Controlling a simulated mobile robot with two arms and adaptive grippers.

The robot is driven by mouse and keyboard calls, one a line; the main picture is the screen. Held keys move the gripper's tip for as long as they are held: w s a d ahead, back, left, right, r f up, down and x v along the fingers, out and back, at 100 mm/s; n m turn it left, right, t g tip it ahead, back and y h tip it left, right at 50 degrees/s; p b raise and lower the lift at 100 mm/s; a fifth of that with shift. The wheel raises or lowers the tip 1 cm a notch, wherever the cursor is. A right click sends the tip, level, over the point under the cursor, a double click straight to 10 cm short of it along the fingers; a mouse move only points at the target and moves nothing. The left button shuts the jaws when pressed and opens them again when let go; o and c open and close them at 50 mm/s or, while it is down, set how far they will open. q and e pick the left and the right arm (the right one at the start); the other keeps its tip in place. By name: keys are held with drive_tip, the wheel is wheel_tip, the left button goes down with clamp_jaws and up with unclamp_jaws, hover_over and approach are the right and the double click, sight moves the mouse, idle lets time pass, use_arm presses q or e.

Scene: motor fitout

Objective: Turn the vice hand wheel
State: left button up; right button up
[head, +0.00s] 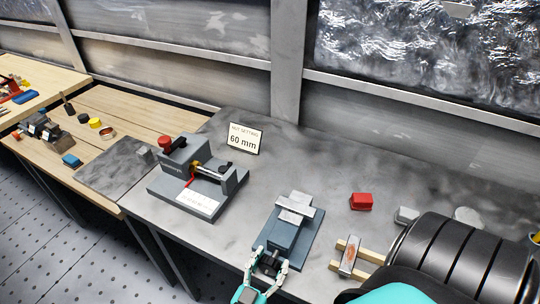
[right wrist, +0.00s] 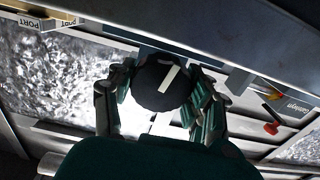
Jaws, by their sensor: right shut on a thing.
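The blue-grey vice (head: 283,238) stands on the grey bench top, with a lighter jaw block on top. Its black hand wheel (head: 269,262) is at the vice's near end. My right gripper (head: 269,266) has its fingers on either side of the wheel and is shut on it. In the right wrist view the round black hand wheel (right wrist: 158,86) shows face-on with a white stripe, slightly tilted, between the fingers of my right gripper (right wrist: 160,100). My left gripper is not in view.
A sign reading 60 mm (head: 246,138) stands behind. A grey fixture with a red knob (head: 165,142) is left of the vice. A red block (head: 361,202) and wooden strips (head: 343,258) lie to the right. A wooden bench (head: 110,110) is further left.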

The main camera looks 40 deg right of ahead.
sight(270, 258)
drive_tip(key=n, duration=0.5)
drive_tip(key=shift+b, duration=0.4)
drive_tip(key=shift+r, duration=0.1)
drive_tip(key=o, duration=1.2)
wheel_tip(270, 258, up, 10)
drive_tip(key=shift+w+f, duration=0.1)
